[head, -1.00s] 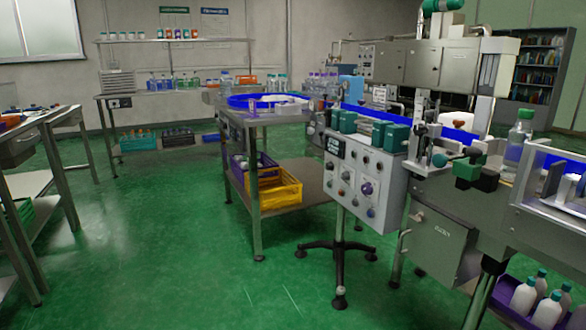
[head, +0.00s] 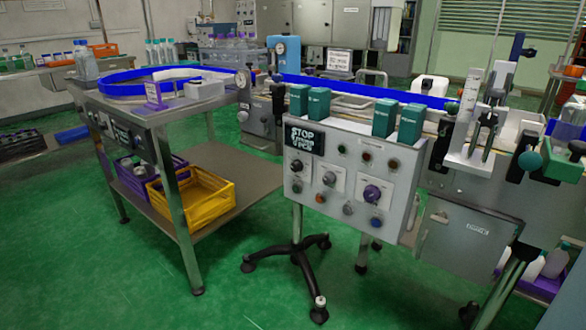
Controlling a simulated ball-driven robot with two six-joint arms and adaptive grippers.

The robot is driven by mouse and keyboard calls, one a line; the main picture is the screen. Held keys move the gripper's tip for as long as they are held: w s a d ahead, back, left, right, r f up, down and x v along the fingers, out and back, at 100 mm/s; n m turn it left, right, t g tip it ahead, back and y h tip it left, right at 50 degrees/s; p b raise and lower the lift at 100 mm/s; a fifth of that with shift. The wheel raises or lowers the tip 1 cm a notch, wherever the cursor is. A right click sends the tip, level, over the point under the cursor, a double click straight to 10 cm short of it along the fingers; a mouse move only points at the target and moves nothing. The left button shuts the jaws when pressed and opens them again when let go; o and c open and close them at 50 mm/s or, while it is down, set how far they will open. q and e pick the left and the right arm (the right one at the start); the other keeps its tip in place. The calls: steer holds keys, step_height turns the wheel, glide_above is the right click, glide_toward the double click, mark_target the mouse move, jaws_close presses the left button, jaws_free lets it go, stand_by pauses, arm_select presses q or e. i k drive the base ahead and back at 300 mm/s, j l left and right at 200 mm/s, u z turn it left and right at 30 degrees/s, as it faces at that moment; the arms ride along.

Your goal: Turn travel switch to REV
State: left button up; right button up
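A grey control panel (head: 338,217) stands on a dark wheeled stand in the middle of the head view. Its display (head: 304,140) shows "STOP" in its top line; the smaller lines are hard to read. The panel carries a left knob (head: 297,165), a grey middle knob (head: 329,179) and a purple knob (head: 371,193). Their labels are too small to read, so I cannot tell which is the travel switch or where it points. A red button (head: 320,198), a grey button (head: 348,209) and a blue button (head: 376,222) sit below. Neither gripper is in view.
A steel table (head: 150,112) with a yellow crate (head: 192,195) on its lower shelf stands left of the panel. The stand's legs (head: 292,258) spread over the floor. A conveyor machine (head: 470,240) fills the right. Green floor in front is clear.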

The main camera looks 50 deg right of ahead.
mark_target(328, 177)
steer(key=i+z, duration=0.4)
steer(key=i+j+z, duration=0.25)
steer(key=z, duration=0.15)
steer(key=i+j+z, duration=0.4)
steer(key=l, duration=0.1)
